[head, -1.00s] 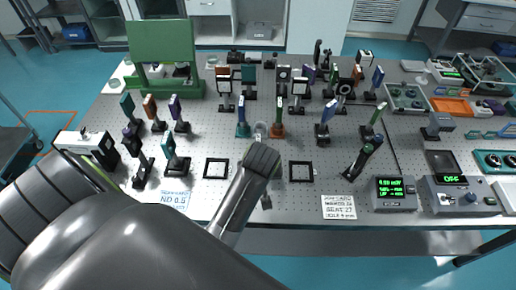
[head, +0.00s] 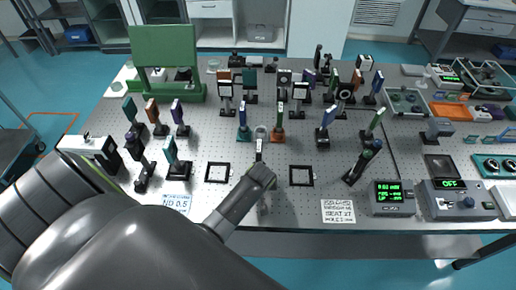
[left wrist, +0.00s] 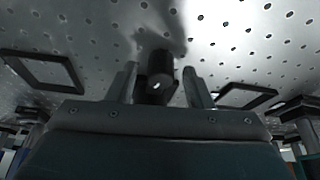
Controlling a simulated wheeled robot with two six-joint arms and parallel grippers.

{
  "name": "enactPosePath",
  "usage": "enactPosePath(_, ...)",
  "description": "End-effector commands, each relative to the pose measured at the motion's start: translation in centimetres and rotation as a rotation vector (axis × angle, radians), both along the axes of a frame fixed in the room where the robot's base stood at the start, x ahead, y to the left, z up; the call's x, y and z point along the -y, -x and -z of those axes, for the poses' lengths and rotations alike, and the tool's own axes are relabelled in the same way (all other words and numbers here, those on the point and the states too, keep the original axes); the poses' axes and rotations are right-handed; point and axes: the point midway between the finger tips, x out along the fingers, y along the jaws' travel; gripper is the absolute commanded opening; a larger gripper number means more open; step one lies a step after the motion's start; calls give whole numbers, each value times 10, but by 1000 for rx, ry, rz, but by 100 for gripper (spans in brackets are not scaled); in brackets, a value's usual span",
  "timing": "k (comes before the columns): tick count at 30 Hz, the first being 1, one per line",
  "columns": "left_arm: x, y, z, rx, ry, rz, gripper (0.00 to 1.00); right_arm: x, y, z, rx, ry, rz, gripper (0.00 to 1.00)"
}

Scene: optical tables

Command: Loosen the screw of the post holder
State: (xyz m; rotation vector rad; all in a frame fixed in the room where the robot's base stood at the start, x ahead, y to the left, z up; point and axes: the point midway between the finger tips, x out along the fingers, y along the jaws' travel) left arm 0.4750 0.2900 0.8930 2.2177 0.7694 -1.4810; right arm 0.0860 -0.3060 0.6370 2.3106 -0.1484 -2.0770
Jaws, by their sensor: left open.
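My left arm comes in from the lower left in the head view, and my left gripper (head: 260,172) is low over the front middle of the table, between two black square frames. In the left wrist view my left gripper (left wrist: 160,88) is open, with one finger on each side of a dark cylindrical part (left wrist: 158,72). This looks like the post holder or its screw end; I cannot tell which, nor whether the fingers touch it. In the head view a small upright piece (head: 259,148) shows just beyond the gripper. My right gripper is not in view.
Black square frames lie left (head: 217,172) and right (head: 301,175) of the gripper. A meter (head: 393,197) and paper cards (head: 338,211) lie near the front edge.

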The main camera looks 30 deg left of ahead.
Motion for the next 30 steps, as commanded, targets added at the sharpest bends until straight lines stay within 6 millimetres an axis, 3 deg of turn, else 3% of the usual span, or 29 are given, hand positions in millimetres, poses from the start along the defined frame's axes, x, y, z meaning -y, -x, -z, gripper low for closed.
enactPosePath(12, -1, -1, 4, 0, 0, 0, 45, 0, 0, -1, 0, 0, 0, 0)
enactPosePath(22, -1, -1, 4, -1, 1, 0, 2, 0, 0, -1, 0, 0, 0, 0)
enactPosePath(30, -1, -1, 4, -2, 1, 96, 2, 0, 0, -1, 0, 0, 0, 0)
